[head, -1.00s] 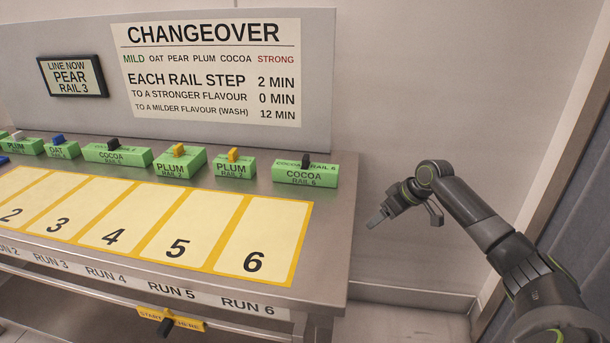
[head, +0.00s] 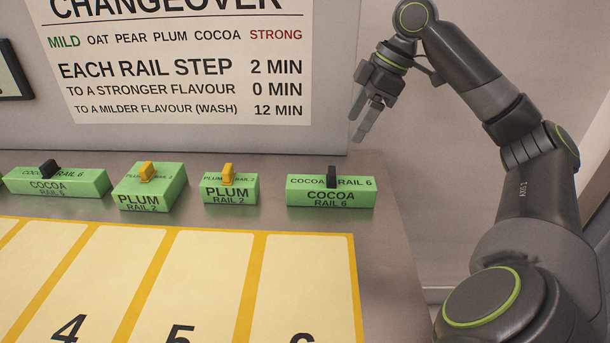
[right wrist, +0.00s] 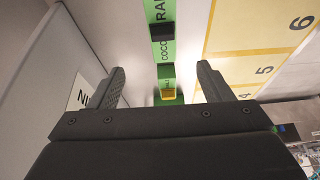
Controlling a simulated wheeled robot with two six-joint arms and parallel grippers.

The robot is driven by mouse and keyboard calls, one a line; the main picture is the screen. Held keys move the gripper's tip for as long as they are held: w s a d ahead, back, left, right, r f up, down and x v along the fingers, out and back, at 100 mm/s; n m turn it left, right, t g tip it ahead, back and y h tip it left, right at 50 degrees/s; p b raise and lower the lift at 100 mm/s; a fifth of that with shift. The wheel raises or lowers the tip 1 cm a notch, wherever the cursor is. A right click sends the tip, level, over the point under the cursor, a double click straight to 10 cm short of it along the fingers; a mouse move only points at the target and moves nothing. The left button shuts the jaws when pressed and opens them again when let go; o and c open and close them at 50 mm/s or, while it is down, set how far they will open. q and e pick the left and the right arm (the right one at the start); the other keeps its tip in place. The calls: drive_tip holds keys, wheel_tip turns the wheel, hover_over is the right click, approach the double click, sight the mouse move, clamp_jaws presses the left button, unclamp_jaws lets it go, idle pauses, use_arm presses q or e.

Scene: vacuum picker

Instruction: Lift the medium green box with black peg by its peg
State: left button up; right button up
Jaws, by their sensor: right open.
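Two green boxes with black pegs show in the head view. The COCOA RAIL 6 box (head: 300,197), at the right end of the row, has an upright black peg (head: 331,178). In the right wrist view, a green COCOA box (right wrist: 160,55) with a black peg (right wrist: 162,31) lies beyond the open fingers (right wrist: 161,67). My left gripper is not in view.
Two green PLUM boxes with yellow pegs (head: 137,202) (head: 214,193) stand between the black-pegged boxes. Numbered cream pads (head: 295,275) lie in front. The changeover panel (head: 190,135) rises behind the row. Bare metal counter (head: 390,235) lies right of the end box.

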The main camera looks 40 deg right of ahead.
drive_tip(key=b, duration=0.1)
approach(328, 184)
drive_tip(key=w+f, duration=0.2)
drive_tip(key=f, duration=0.3)
drive_tip(key=shift+w+a, duration=0.4)
drive_tip(key=x, duration=0.3)
drive_tip(key=d+x, duration=0.1)
drive_tip(key=x, duration=0.1)
drive_tip(key=shift+s+f, duration=0.2)
drive_tip(key=shift+f, duration=0.1)
drive_tip(key=shift+w+a+f, duration=0.15)
drive_tip(key=shift+a+f, duration=0.05)
drive_tip(key=shift+f, duration=0.2)
drive_tip(key=c, duration=1.1)
